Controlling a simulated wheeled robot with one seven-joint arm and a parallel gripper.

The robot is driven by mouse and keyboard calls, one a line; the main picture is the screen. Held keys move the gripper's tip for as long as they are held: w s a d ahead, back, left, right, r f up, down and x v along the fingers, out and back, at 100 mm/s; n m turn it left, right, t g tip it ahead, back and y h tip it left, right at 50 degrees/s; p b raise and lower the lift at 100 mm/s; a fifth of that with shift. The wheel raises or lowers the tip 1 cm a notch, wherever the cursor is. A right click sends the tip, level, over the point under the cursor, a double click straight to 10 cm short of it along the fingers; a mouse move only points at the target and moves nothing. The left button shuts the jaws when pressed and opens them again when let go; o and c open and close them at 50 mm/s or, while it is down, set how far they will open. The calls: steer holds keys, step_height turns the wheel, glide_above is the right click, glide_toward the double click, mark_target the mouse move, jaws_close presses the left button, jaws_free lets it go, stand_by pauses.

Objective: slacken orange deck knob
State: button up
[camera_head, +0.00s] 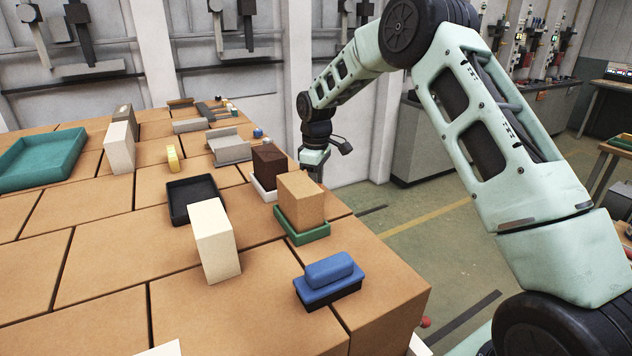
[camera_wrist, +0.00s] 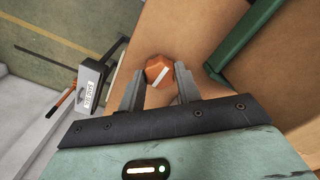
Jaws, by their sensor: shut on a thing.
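The orange deck knob (camera_wrist: 154,66) shows in the wrist view as a small faceted orange piece with a white stripe across its face. It sits on the tan brick surface (camera_wrist: 188,28). My gripper (camera_wrist: 158,78) has one finger on each side of the knob and is shut on it. In the head view my gripper (camera_head: 313,172) reaches down at the right edge of the brick deck, behind a tan block. The knob is hidden in the head view.
A tan block (camera_head: 301,201) in a green tray (camera_head: 307,237) stands close to my gripper; a green edge (camera_wrist: 243,40) shows in the wrist view. A dark brown block (camera_head: 269,166) stands beside it. A blue-handled brush-like thing (camera_head: 329,280) lies nearer. Open floor lies right of the deck.

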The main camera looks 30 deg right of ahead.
steer(key=shift+r, duration=0.1)
steer(key=o, duration=1)
steer(key=shift+c, duration=0.2)
step_height(320, 180, up, 17)
steer(key=b, duration=0.3)
steer(key=shift+r, duration=0.15)
